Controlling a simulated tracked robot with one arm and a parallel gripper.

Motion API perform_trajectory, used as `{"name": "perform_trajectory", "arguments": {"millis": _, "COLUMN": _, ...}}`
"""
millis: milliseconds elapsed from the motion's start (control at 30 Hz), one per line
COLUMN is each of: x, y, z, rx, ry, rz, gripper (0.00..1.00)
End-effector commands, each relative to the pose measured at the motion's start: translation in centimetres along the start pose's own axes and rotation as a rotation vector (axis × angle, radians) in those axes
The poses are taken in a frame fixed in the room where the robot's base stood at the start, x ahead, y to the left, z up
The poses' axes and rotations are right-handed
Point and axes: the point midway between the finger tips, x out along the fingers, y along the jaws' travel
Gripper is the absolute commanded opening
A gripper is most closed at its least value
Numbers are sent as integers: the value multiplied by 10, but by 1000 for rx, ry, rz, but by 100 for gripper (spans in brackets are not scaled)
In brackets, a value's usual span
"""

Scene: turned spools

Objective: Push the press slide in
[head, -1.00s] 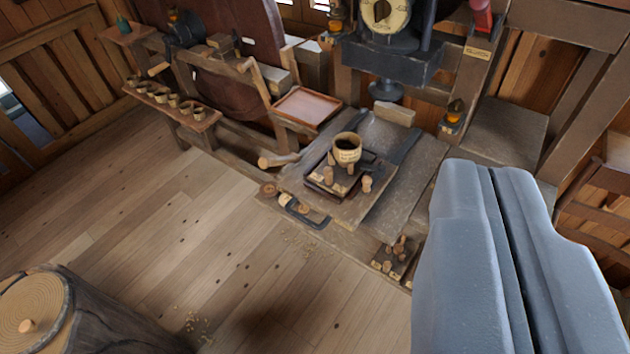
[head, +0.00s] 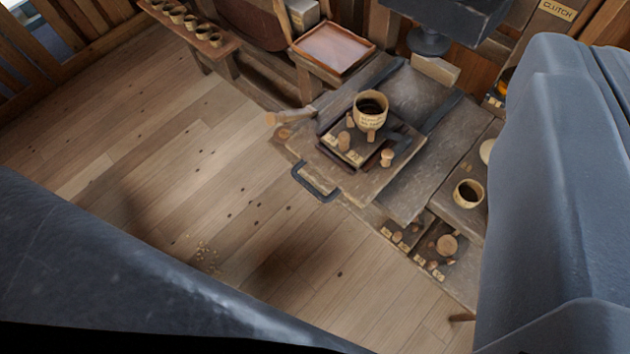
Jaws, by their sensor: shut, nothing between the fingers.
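The press slide (head: 377,186) is a wooden board lying on a grey bed below the dark press head (head: 450,16). It sits drawn out toward the open floor, clear of the press head. Its black U-shaped handle (head: 318,190) sticks out past the bench's front edge. A dark tray on the slide carries a labelled cup (head: 370,109) and several wooden pegs. My gripper (head: 590,55) is shut and empty, large and close at the right edge, apart from the slide and handle in the picture. Its full shape is cut off by the frame.
A second cup (head: 468,193) and small trays of pegs (head: 400,234) lie right of the slide. A wooden lever handle (head: 290,116) juts out left of it. A tray on a stand (head: 333,48) is behind.

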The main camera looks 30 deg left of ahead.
Motion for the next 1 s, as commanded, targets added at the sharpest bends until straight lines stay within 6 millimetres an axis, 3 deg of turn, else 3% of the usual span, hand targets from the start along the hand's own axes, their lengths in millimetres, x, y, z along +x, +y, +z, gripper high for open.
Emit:
{"name": "perform_trajectory", "arguments": {"millis": 167, "x": 73, "y": -29, "z": 63, "rx": -147, "ry": -124, "rz": -68, "gripper": 0}}
{"name": "perform_trajectory", "arguments": {"millis": 300, "x": 137, "y": -64, "z": 131, "rx": -315, "ry": -237, "rz": -152, "gripper": 0}}
{"name": "perform_trajectory", "arguments": {"millis": 500, "x": 208, "y": -119, "z": 238, "rx": -557, "ry": -376, "rz": -294, "gripper": 0}}
{"name": "perform_trajectory", "arguments": {"millis": 700, "x": 250, "y": -165, "z": 334, "rx": -765, "ry": -472, "rz": -431, "gripper": 0}}
{"name": "perform_trajectory", "arguments": {"millis": 800, "x": 260, "y": -181, "z": 366, "rx": -834, "ry": -501, "rz": -480, "gripper": 0}}
{"name": "perform_trajectory", "arguments": {"millis": 1000, "x": 267, "y": -193, "z": 392, "rx": -894, "ry": -521, "rz": -522, "gripper": 0}}
